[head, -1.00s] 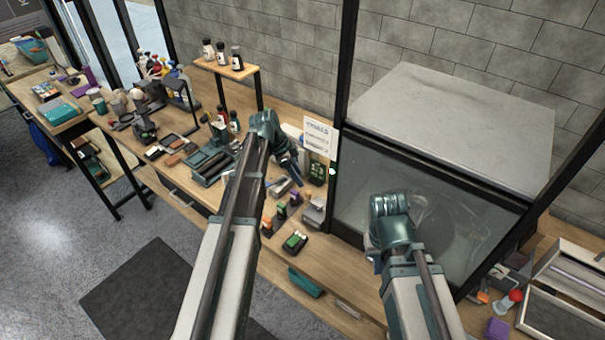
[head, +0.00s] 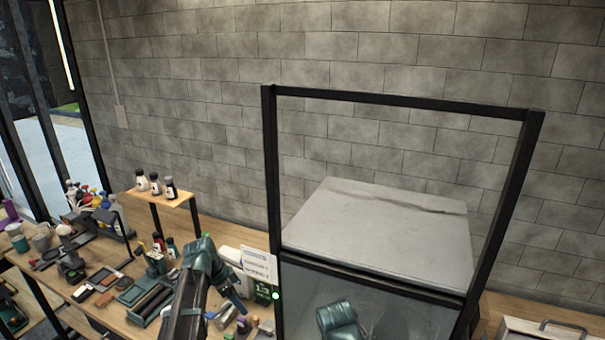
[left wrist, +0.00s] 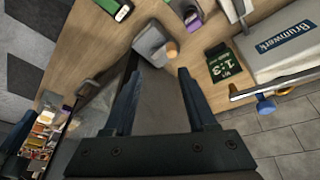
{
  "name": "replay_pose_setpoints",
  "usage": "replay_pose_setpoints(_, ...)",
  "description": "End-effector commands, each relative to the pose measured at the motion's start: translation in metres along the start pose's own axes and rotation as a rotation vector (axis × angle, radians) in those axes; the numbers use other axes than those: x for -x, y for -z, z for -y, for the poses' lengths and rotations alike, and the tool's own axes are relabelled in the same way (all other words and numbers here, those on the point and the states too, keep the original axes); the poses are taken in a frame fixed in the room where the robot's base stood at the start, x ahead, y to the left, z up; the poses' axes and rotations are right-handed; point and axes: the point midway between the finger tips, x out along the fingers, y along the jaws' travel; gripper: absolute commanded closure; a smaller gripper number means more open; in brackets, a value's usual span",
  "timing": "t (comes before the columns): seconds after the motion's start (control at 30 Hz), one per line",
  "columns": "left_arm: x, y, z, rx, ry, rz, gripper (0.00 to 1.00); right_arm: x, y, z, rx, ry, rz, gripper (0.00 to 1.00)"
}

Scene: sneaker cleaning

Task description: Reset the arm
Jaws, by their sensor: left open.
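My left gripper (left wrist: 158,74) is open in the left wrist view, its two dark fingers apart with nothing between them. In the head view my left arm rises from the bottom, and the left gripper (head: 236,296) hangs over the workbench (head: 215,228), just left of the glass-fronted cabinet. Of my right arm, only a green joint shows at the bottom, in front of the cabinet glass. The right gripper is out of frame.
The cabinet (head: 380,235) has a grey top and a black frame. A small wooden shelf (head: 160,198) holds several bottles. Tools and brushes crowd the bench's left. A dark green "1:3" item (left wrist: 222,62) and a grey block (left wrist: 152,42) lie near the left gripper.

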Motion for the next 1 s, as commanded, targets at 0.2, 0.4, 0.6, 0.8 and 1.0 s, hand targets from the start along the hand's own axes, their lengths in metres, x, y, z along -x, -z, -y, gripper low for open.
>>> replay_pose_setpoints(0.2,-0.009,-0.012,-0.081,0.399,0.055,0.125,0.43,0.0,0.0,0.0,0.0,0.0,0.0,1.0)
replay_pose_setpoints(0.4,-0.01,-0.026,-0.129,0.72,0.151,0.194,0.43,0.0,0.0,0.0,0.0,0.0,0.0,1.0)
replay_pose_setpoints(0.6,-0.008,-0.041,-0.165,0.973,0.254,0.221,0.43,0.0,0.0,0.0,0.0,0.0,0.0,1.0)
replay_pose_setpoints(0.8,-0.05,-0.018,-0.204,0.837,0.239,0.297,0.43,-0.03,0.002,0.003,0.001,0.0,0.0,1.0)
replay_pose_setpoints(1.0,-0.076,-0.005,-0.244,0.714,0.235,0.363,0.43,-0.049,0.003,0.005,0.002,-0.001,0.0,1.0)
